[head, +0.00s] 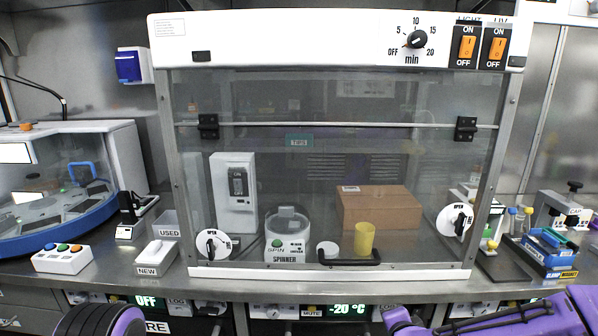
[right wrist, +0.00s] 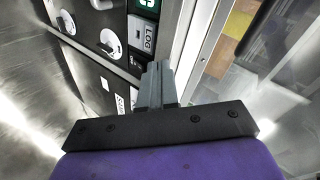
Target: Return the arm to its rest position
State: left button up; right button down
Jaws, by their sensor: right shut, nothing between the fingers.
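My right gripper (right wrist: 157,85) shows in the right wrist view with its two grey fingers together and nothing between them. It points toward the front of a cabinet with dark panels and a LOG label (right wrist: 148,38), and appears apart from it. In the head view, a purple part of my right arm (head: 540,318) shows at the bottom right edge, and its gripper is out of the frame. A purple and black part of my left arm (head: 100,320) shows at the bottom left edge. My left gripper is not in view.
A glass-fronted hood (head: 330,18) stands on the steel bench (head: 400,286), with a spinner (head: 288,235), yellow cup (head: 364,239) and cardboard box (head: 380,207) behind its lowered pane. A three-button box (head: 62,259) and centrifuge-like machine (head: 75,130) are left. Racks (head: 545,255) stand right.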

jog(key=s+d+f+n+g, duration=0.3)
jog(key=s+f+n+g, duration=0.1)
jog(key=s+f, duration=1.35)
jog(key=s+d+f+n+g, duration=0.2)
jog(key=s+d+f, duration=0.1)
jog(key=s, duration=0.5)
jog(key=s+d+f+n+g+h, duration=0.1)
jog(key=s+d+f+n+g, duration=0.1)
jog(key=s, duration=0.7)
notch_tip(320, 180, down, 2)
jog(key=shift+d+f+n+h, duration=0.2)
jog(key=shift+d+n+h, duration=0.1)
jog(key=shift+d, duration=0.15)
